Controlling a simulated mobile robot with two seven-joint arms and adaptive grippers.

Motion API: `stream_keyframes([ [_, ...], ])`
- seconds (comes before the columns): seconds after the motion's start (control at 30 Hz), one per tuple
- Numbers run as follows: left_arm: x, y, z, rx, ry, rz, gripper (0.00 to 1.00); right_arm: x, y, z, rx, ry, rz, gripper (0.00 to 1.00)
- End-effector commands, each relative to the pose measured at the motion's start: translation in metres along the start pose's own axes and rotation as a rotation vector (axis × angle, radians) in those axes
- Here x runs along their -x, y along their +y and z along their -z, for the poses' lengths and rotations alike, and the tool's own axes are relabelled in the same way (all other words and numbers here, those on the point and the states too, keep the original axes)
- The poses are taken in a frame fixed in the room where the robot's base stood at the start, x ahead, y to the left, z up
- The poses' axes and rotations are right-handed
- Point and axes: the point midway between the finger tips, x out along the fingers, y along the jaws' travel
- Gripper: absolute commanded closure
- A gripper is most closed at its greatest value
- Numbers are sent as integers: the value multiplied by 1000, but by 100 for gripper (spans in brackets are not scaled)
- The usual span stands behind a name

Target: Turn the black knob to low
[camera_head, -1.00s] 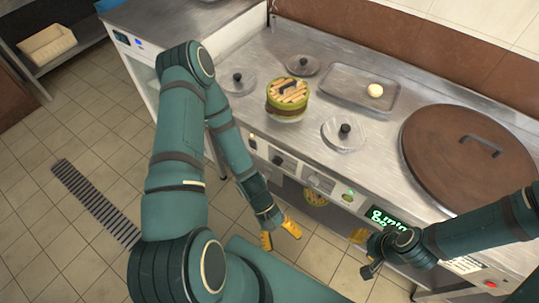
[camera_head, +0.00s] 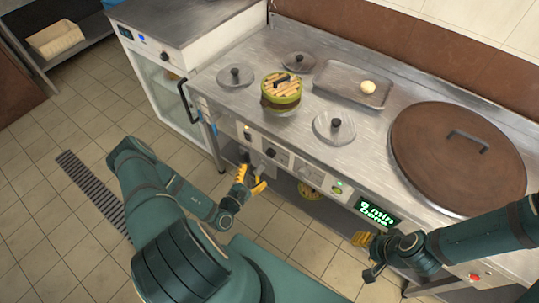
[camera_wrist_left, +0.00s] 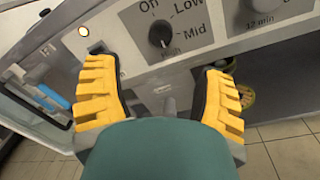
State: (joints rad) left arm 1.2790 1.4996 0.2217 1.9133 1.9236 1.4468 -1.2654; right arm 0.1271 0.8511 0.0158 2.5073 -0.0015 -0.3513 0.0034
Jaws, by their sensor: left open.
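The black knob (camera_wrist_left: 160,32) sits on the white control panel, with On, Low, Mid and a partly covered High printed around it. In the head view the knob (camera_head: 270,152) is on the stove's front panel. My left gripper (camera_head: 250,181) is in front of and below it, apart from it. In the left wrist view the yellow fingers of this gripper (camera_wrist_left: 165,92) are spread with nothing between them, the knob beyond them.
A second dial marked 12 min (camera_wrist_left: 262,8) is beside the knob. A green display (camera_head: 378,211) is further right. Above the panel, the steel counter holds a steamer basket (camera_head: 281,102), lids, a tray (camera_head: 340,88) and a large brown lid (camera_head: 455,170). Floor in front is clear.

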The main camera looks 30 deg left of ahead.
Motion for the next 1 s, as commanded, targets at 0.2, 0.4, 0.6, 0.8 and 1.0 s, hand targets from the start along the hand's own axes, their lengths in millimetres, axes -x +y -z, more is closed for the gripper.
stream_keyframes([
  [0.2,-45,-1,0,0,-5,2,30,-9,4,1,0,4,0,53],
  [0.4,-80,-2,0,0,-5,3,30,-16,6,2,1,8,-1,53],
  [0.6,-101,-1,0,0,-4,3,30,-20,7,2,1,10,-1,53],
  [0.8,-107,-1,-1,1,-2,4,30,-20,8,3,1,11,-1,53],
  [1.0,-107,-1,-1,1,-2,4,29,-20,8,3,1,11,-1,53],
])
